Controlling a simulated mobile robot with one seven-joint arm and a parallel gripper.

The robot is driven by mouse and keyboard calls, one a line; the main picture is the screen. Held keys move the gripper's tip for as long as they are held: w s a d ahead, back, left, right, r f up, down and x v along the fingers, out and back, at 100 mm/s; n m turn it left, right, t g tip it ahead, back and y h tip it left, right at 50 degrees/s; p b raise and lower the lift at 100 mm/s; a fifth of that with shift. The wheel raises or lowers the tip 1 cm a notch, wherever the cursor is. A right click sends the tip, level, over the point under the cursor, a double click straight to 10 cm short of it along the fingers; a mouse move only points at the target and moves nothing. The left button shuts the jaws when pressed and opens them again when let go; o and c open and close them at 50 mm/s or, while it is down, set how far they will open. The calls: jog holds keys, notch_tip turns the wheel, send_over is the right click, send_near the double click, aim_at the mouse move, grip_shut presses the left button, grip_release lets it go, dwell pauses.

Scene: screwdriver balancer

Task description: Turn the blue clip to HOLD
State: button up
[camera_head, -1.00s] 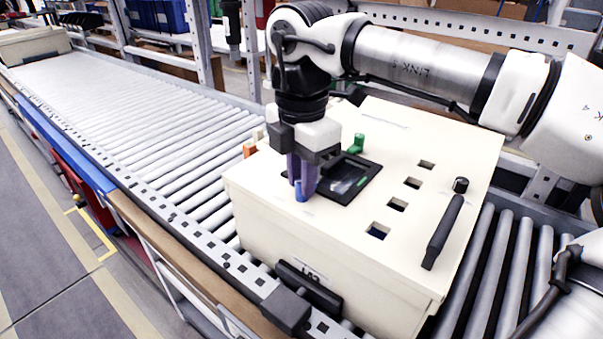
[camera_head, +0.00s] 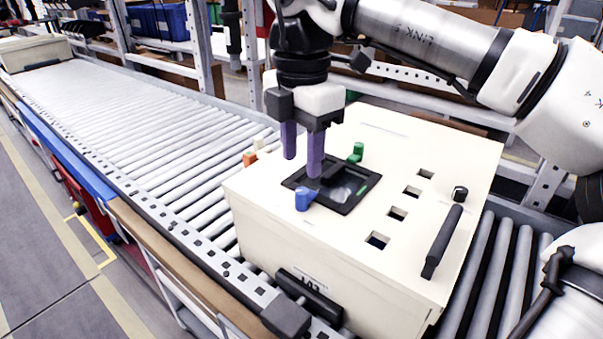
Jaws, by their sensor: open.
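The blue clip (camera_head: 304,199) stands on the top of the cream box (camera_head: 330,256), at the front left edge of a black-framed window (camera_head: 345,193). My gripper (camera_head: 302,166) is above and behind the clip, with its two purple fingers spread apart and nothing between them. The nearer finger hangs over the window and the farther one over the box's back left edge. The clip appears apart from the fingers. I cannot read any HOLD mark beside it.
A green clip (camera_head: 356,152) stands at the window's far side. An orange piece (camera_head: 250,158) is at the box's left edge. A black handle (camera_head: 442,242), a black knob (camera_head: 460,193) and several square holes are on the right. The box sits on a roller conveyor (camera_head: 150,125).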

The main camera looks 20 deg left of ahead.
aim_at(301, 191)
notch_tip(301, 191, up, 8)
jog(key=shift+f+p, duration=0.15)
jog(key=shift+p, duration=0.25)
